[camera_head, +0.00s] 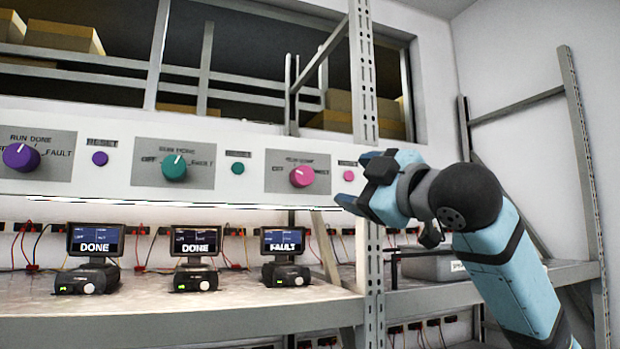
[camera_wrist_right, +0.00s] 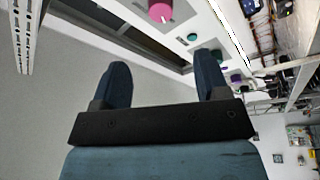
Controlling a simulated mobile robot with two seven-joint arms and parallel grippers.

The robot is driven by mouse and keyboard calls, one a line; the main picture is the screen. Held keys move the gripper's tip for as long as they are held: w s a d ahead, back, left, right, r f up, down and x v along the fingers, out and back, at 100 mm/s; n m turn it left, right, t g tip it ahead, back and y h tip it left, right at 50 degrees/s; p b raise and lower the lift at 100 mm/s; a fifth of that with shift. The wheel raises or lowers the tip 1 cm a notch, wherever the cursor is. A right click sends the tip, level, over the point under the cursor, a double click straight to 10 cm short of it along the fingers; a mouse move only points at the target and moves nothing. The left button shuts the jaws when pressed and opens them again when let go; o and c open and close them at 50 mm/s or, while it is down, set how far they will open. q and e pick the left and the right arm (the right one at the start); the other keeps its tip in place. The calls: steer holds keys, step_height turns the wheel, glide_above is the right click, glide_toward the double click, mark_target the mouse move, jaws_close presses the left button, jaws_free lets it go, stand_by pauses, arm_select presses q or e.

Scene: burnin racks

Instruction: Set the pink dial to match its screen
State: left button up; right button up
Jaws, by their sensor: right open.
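The pink dial (camera_head: 302,176) sits on a grey plate on the white panel, marked OFF, RUN DONE and FAULT. Its white pointer mark is small and seems to lean up and left, away from the FAULT label at its right. The screen below it (camera_head: 283,241) reads FAULT. My right gripper (camera_head: 354,182) is open and empty, to the right of the dial and apart from it, close to the small pink reset button (camera_head: 349,176). In the right wrist view the pink dial (camera_wrist_right: 160,11) lies beyond the open fingers (camera_wrist_right: 163,76). My left gripper is not in view.
A teal dial (camera_head: 174,168) and a purple dial (camera_head: 21,157) are further left, with reset buttons between. Two screens (camera_head: 195,241) (camera_head: 96,239) read DONE. A metal upright (camera_head: 369,270) stands below my right gripper. A shelf (camera_head: 200,315) carries the screen units.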

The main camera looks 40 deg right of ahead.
mark_target(306, 176)
steer(key=p+x, duration=0.4)
steer(key=x, duration=0.9)
steer(key=shift+a+r, duration=0.1)
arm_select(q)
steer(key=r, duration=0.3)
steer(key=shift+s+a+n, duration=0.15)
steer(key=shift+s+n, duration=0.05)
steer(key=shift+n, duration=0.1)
arm_select(e)
steer(key=shift+w, duration=0.45)
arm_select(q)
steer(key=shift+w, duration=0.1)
arm_select(e)
steer(key=c, duration=0.7)
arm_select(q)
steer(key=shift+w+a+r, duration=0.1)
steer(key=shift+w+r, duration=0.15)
arm_select(e)
steer(key=shift+c, duration=1.1)
